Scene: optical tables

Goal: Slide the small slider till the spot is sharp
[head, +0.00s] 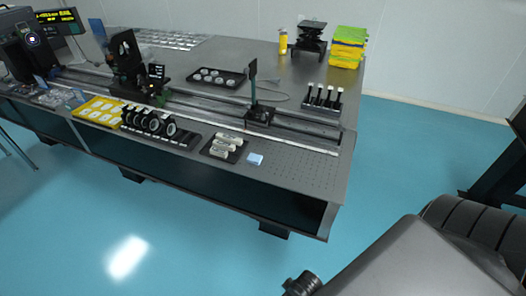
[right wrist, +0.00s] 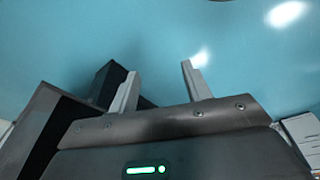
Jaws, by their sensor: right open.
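A long rail (head: 210,103) runs along the optical table (head: 295,172). A small dark slider (head: 259,115) sits on it towards the right, carrying a thin post with a small dark plate (head: 253,68). My right gripper (right wrist: 158,86) is open and empty above the blue floor in the right wrist view, away from the table. My left gripper is in neither view.
Along the front edge are a yellow tray (head: 99,111), a row of round lenses (head: 152,122), a tray of pale blocks (head: 222,147) and a light blue block (head: 255,159). A dark tray (head: 216,78) and a rack of posts (head: 322,99) stand behind. The front right corner is bare.

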